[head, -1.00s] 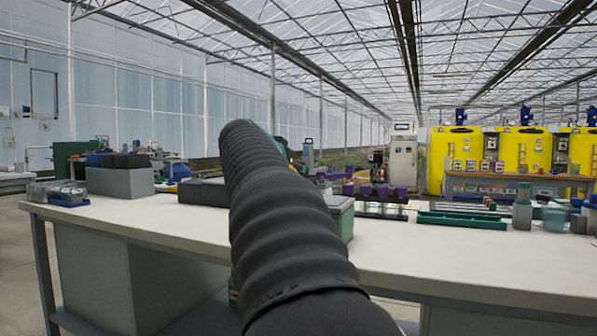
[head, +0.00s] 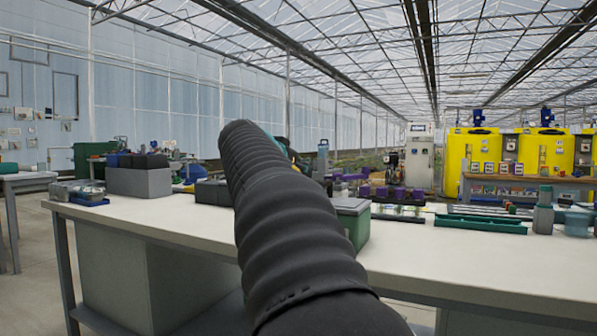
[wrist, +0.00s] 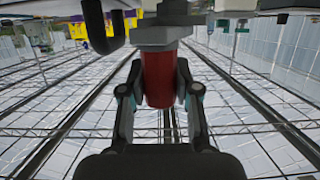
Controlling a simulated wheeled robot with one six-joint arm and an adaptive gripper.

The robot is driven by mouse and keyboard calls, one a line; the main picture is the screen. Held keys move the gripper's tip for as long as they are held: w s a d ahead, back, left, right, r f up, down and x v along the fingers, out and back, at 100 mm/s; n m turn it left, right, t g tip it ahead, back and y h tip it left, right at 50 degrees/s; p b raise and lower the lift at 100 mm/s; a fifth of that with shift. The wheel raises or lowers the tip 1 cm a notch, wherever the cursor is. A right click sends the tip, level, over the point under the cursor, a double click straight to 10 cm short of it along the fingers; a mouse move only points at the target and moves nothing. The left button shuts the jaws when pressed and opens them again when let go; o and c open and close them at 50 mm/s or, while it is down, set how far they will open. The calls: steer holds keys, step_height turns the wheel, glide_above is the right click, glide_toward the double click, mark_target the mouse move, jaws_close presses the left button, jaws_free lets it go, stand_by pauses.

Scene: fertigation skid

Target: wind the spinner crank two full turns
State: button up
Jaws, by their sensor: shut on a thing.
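In the wrist view, a red cylindrical handle (wrist: 158,78) hangs from a light grey crank part (wrist: 158,38) at the top of the picture. My gripper (wrist: 159,92) has one finger on each side of the red handle and is shut on it. The rest of the spinner is cut off by the top edge of the wrist view. In the head view, my dark ribbed arm covers the middle of the picture and hides my gripper, the handle and the crank.
A long white bench (head: 190,222) crosses the head view. On it are a grey bin (head: 139,182) at left, a green box with a grey lid (head: 352,226) just right of my arm, and a green tray (head: 480,224) at right. Yellow tanks (head: 472,160) stand behind.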

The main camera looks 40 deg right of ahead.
steer(key=shift+w+f, duration=0.15)
steer(key=shift+f, duration=0.15)
steer(key=shift+w+a+f, duration=0.15)
steer(key=shift+w+a, duration=0.25)
steer(key=shift+w, duration=0.2)
steer(key=shift+c, duration=0.2)
steer(key=shift+o, duration=0.2)
steer(key=shift+w+a+r+p, duration=0.15)
steer(key=shift+w+p, duration=0.05)
steer(key=shift+w, duration=0.4)
steer(key=shift+w+a+r+p, duration=0.1)
steer(key=shift+w+r+p, duration=0.1)
steer(key=shift+w, duration=0.35)
steer(key=shift+w+d+r+p, duration=0.15)
steer(key=shift+w+p, duration=0.1)
steer(key=shift+w, duration=0.2)
steer(key=shift+w+d+p, duration=0.15)
steer(key=shift+w+p, duration=0.1)
steer(key=shift+w, duration=0.2)
steer(key=shift+w+d, duration=0.1)
steer(key=shift+w, duration=0.05)
